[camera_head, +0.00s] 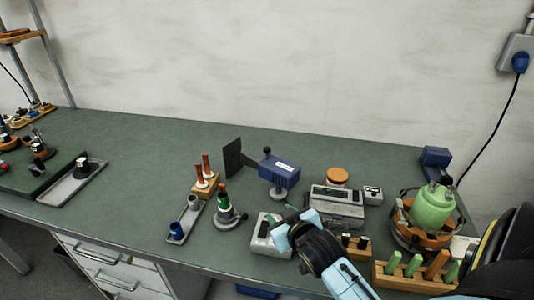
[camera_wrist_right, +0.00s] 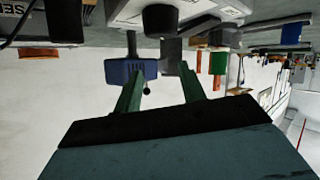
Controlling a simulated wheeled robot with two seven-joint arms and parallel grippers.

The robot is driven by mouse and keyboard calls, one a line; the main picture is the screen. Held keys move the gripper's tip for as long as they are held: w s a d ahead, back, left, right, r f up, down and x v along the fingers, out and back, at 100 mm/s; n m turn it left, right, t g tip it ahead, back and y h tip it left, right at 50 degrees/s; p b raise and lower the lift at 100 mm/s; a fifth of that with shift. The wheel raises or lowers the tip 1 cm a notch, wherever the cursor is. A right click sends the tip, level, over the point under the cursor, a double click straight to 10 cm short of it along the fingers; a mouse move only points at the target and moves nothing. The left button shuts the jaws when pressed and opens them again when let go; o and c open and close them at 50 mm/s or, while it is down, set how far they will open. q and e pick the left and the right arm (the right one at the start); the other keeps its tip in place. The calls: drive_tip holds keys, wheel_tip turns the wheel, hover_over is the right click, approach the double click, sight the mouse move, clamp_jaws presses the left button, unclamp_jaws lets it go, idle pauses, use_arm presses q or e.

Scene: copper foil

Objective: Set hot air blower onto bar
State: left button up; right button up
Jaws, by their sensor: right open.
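My right gripper (camera_head: 282,212) comes in from the lower right, above a light grey box (camera_head: 262,238). It is open, and its two green fingers (camera_wrist_right: 160,90) stand apart with nothing held between them. A blue box-shaped device (camera_head: 284,176) with a black ball and a dark flat plate stands behind the fingertips. The blue device (camera_wrist_right: 118,72) also shows beyond the fingers in the right wrist view, upside down and apart from them. I cannot tell for sure which thing is the hot air blower or which is the bar. My left gripper is out of view.
A grey instrument (camera_head: 337,208) and orange-lidded jar (camera_head: 337,176) stand right of the blue device. A green canister (camera_head: 433,207) and wooden rack (camera_head: 411,283) are further right. A green-topped tool (camera_head: 224,201) and narrow tray (camera_head: 183,224) are left. The green bench (camera_head: 140,150) has clear room at left centre.

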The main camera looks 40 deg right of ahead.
sight(268, 152)
drive_tip(key=w+d+r+t, duration=0.2)
drive_tip(key=w+r, duration=0.1)
drive_tip(key=w+d+r+t+h, duration=0.1)
drive_tip(key=w+d+r+t, duration=0.1)
drive_tip(key=w+d+r, duration=0.1)
drive_tip(key=shift+w+d+t+h, duration=0.1)
drive_tip(key=shift+d+t+h, duration=0.2)
drive_tip(key=shift+d+t, duration=0.1)
drive_tip(key=x, duration=1.3)
drive_tip(key=shift+f+b, duration=0.1)
drive_tip(key=shift+b, duration=0.2)
drive_tip(key=shift+a, duration=0.1)
clamp_jaws()
